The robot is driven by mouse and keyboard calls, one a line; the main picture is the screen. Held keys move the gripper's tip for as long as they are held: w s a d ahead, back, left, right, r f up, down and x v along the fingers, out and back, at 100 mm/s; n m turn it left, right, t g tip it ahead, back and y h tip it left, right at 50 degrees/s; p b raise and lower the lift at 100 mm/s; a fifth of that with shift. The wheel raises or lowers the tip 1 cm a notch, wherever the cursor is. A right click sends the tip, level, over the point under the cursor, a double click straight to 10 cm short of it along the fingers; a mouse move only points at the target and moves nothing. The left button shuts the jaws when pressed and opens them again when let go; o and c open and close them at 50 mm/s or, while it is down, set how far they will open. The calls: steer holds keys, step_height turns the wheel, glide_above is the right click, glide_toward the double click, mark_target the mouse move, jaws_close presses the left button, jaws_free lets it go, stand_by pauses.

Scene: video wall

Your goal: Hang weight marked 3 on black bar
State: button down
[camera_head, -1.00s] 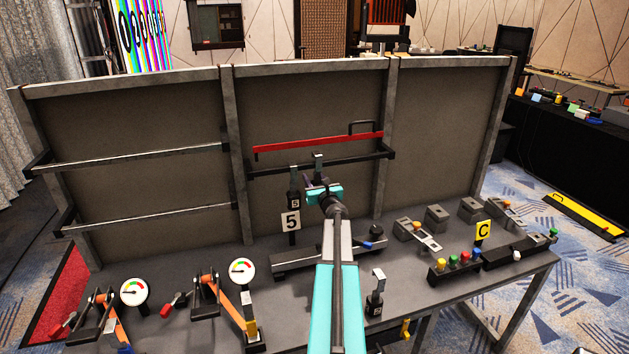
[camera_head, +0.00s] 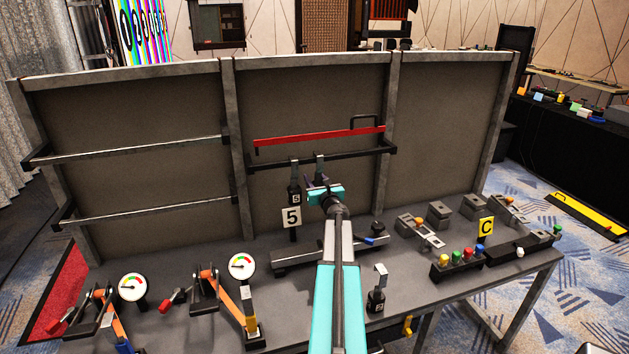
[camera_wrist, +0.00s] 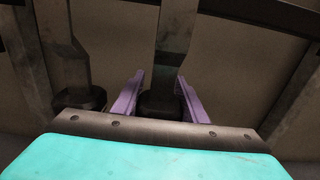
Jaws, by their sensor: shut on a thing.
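The black bar (camera_head: 356,157) runs across the middle panel, just below a red bar. My gripper (camera_head: 321,187) is in front of this bar, its purple fingers (camera_wrist: 160,97) shut on a dark weight (camera_wrist: 160,104). The weight's pale hook (camera_head: 319,163) rises to the bar; I cannot tell whether it rests on it. The held weight's number is hidden. A weight marked 5 (camera_head: 295,196) hangs just to the left, and its shank also shows in the wrist view (camera_wrist: 65,62). Another hooked weight (camera_head: 376,299) stands upright on the table, its mark too small to read.
The red bar (camera_head: 320,138) has a black handle. A card marked 5 (camera_head: 291,217) is below the left weight. Two gauges (camera_head: 242,266) and orange levers stand at left. Coloured buttons (camera_head: 467,257) and a yellow C card (camera_head: 486,228) are at right. Two rails (camera_head: 140,153) cross the left panel.

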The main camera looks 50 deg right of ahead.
steer(key=c, duration=1)
jaws_free()
steer(key=shift+r, duration=0.15)
steer(key=shift+c, duration=0.2)
steer(key=shift+o, duration=0.2)
steer(key=shift+f, duration=0.2)
steer(key=b+v, duration=0.4)
steer(key=v, duration=1)
steer(key=shift+r, duration=0.2)
steer(key=shift+w, duration=0.15)
steer(key=shift+f, duration=0.1)
